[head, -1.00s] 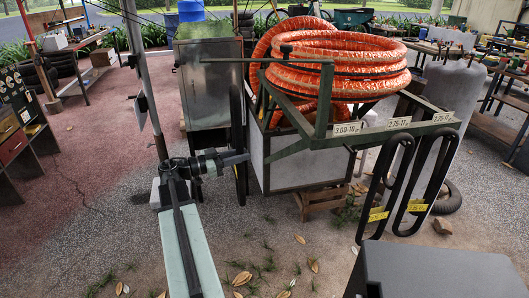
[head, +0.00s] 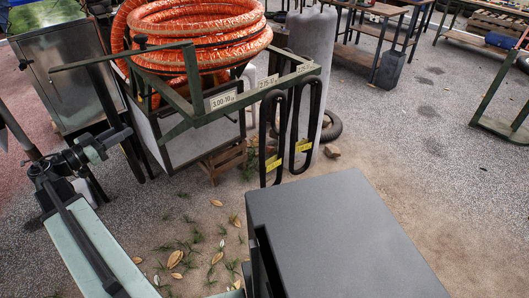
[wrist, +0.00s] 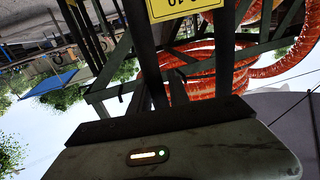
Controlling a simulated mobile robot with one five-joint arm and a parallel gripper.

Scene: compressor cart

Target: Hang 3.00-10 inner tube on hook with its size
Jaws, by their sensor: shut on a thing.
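My gripper (head: 124,132) is at the left of the head view, in front of the cart's left side. It is shut on a black inner tube (head: 105,100), which shows nearly edge-on as a dark upright band. In the wrist view its two dark strands (wrist: 149,60) rise from the jaws, with a yellow tag (wrist: 185,8), upside down and cut off, across them. The plate reading 3.00-10 (head: 222,100) is on the green frame, right of my gripper, with no tube under it. Its hook is not clear.
Two black tubes (head: 270,130) (head: 308,120) with yellow tags hang under the other plates (head: 270,81). Orange hose coils (head: 200,40) lie on the cart. A grey cabinet (head: 65,75) stands left. A wooden crate (head: 222,160) is beneath. The paved floor at right (head: 430,130) is clear.

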